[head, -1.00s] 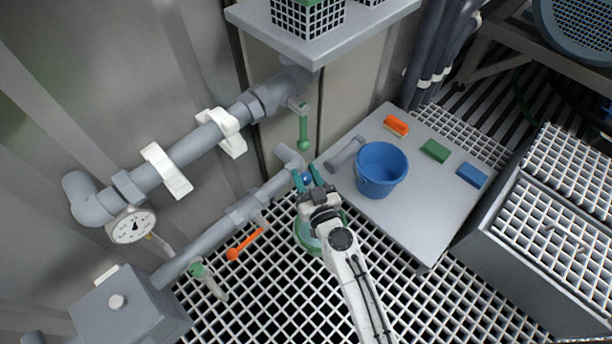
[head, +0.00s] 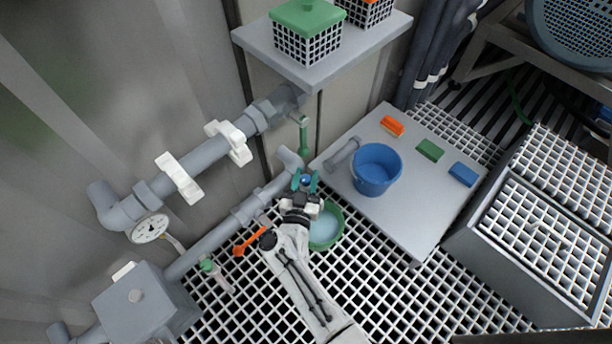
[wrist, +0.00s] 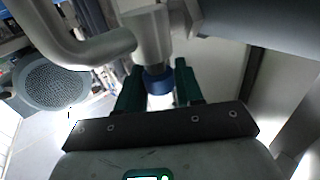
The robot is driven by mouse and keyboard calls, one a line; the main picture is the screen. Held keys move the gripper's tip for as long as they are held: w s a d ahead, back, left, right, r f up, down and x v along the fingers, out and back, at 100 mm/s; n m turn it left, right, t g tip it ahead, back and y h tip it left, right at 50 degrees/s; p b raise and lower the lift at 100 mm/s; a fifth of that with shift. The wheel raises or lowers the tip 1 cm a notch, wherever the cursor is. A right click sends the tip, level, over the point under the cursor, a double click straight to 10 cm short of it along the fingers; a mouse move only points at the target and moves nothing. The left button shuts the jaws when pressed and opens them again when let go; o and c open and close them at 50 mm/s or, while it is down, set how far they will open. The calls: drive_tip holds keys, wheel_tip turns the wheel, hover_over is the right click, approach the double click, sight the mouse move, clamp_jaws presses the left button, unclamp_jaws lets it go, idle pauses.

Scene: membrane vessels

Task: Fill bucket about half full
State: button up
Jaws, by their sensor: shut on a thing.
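My gripper (head: 306,182) has its green fingers around a blue collar (wrist: 157,80) at the end of a grey pipe outlet (wrist: 151,35), shut on it. The blue part also shows between the fingers in the head view. Below and right of the gripper, a green bucket (head: 339,222) stands on the grating, partly behind my arm. A pale bluish surface, like water, shows inside it; I cannot tell its exact level. A blue bucket (head: 376,168) stands upright on the grey platform, apart from my gripper. I see no stream of water.
Orange (head: 392,126), green (head: 430,150) and blue (head: 463,174) blocks lie on the platform. Wall pipes carry a gauge (head: 150,228), a green-handled lever (head: 304,138) and an orange lever (head: 248,241). A shelf (head: 325,62) holds caged boxes.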

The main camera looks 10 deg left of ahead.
drive_tip(key=shift+s+h, duration=0.1)
drive_tip(key=shift+h, duration=0.2)
drive_tip(key=o, duration=0.9)
drive_tip(key=shift+r, duration=0.1)
drive_tip(key=shift+s+a+p, duration=0.15)
drive_tip(key=shift+s+p, duration=0.6)
drive_tip(key=shift+s, duration=1.05)
drive_tip(key=shift+s+a+p, duration=0.2)
drive_tip(key=shift+s+p, duration=0.55)
drive_tip(key=shift+s, duration=1)
drive_tip(key=shift+s+a+p, duration=0.15)
drive_tip(key=shift+s+p, duration=0.6)
drive_tip(key=shift+s, duration=1.05)
